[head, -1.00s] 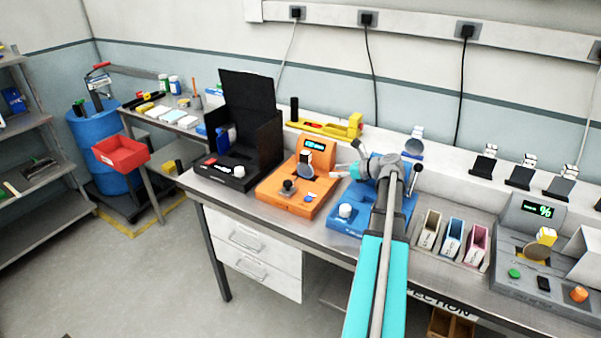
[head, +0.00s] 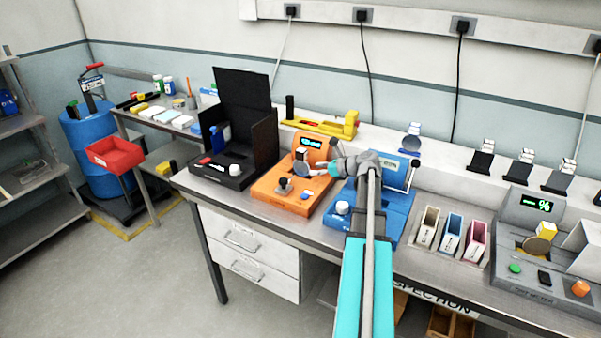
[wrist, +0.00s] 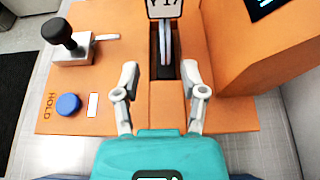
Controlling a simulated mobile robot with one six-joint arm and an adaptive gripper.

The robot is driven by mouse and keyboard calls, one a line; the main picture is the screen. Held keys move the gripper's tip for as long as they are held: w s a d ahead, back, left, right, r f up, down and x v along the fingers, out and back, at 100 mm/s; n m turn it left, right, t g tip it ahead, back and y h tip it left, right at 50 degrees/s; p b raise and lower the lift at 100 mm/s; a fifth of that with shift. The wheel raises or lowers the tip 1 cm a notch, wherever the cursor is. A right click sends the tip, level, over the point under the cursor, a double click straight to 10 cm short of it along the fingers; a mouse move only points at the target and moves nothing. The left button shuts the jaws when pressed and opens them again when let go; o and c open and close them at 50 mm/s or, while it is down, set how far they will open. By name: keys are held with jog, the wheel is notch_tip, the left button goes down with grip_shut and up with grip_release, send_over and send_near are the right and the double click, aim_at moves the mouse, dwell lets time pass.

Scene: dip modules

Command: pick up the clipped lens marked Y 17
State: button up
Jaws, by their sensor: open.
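The clipped lens marked Y 17 (wrist: 164,9) stands upright in a dark slot of the orange device, seen nearly edge-on in the wrist view, with its white tag at the top edge of the picture. In the head view the lens (head: 299,167) shows as a dark disc under a light clip on the orange device (head: 268,182). My gripper (wrist: 163,78) is open and empty. Its two fingers are spread to either side of the slot, short of the lens. In the head view my gripper (head: 325,169) is just right of the lens.
The orange device has a black-knobbed lever (wrist: 62,33), a blue button (wrist: 68,104) and a raised display housing (head: 310,145) close to the lens. A black box (head: 262,135) stands left and a blue device (head: 385,212) right. Three coloured bins (head: 452,235) stand further right.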

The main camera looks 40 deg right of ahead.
aim_at(294, 169)
jog(key=shift+x, duration=1.05)
jog(key=shift+w, duration=0.1)
jog(key=shift+d+b+x, duration=0.1)
jog(key=shift+b+x, duration=0.45)
jog(key=shift+x, duration=0.7)
jog(key=shift+d+b+x, duration=0.15)
jog(key=shift+b+x, duration=0.4)
jog(key=shift+x, duration=0.75)
jog(key=shift+w+r, duration=0.1)
jog(key=shift+w, duration=0.05)
grip_shut()
